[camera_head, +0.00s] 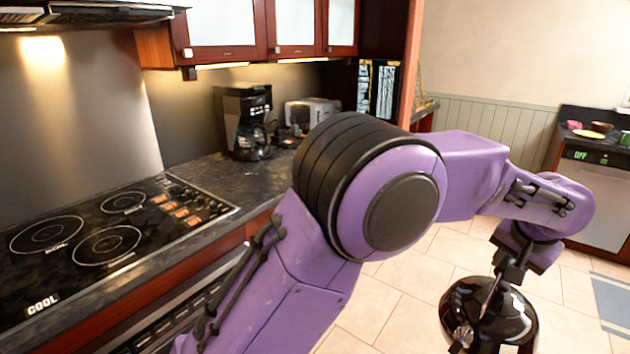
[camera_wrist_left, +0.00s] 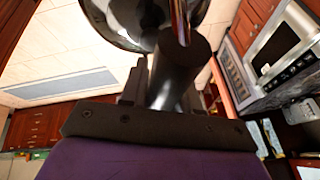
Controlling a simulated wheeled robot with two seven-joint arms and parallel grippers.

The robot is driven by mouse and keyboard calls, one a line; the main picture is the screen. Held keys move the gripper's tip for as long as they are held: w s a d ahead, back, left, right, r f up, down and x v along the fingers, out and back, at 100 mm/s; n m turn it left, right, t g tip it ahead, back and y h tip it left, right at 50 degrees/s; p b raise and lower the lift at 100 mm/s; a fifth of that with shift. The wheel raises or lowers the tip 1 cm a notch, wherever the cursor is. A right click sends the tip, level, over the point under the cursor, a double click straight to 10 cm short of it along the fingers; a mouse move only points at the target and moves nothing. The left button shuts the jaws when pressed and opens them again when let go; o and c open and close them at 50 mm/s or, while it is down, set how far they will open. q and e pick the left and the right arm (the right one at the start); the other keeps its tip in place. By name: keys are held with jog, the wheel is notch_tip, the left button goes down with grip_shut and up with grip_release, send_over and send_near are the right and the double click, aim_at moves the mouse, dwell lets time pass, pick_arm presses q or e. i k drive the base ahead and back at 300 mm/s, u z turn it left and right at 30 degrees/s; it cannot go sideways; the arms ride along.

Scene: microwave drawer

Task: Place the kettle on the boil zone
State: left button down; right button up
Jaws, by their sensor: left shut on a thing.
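A glossy black kettle (camera_head: 515,322) hangs at the lower right of the head view, over the tiled floor and away from the counter. My left gripper (camera_head: 506,275) is shut on its handle. The kettle also fills the top of the left wrist view (camera_wrist_left: 130,22), where the jaws hide part of its handle. The black cooktop (camera_head: 85,245) lies at the left of the head view, with several ringed zones and a "COOL" label at its front corner. I cannot read which ring is the boil zone. The visible rings are bare. My right gripper is not in view.
My left arm stretches across the middle and hides part of the counter. A coffee maker (camera_head: 243,122) and a toaster (camera_head: 312,112) stand on the counter (camera_head: 205,172) behind the cooktop. An appliance (camera_head: 597,195) reading "OFF" is at the right. Open floor lies below the kettle.

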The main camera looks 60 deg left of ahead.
aim_at(39, 236)
jog(key=u, duration=0.1)
jog(key=k, duration=0.85)
jog(key=u, duration=0.8)
jog(key=k, duration=0.6)
jog(key=u, duration=0.7)
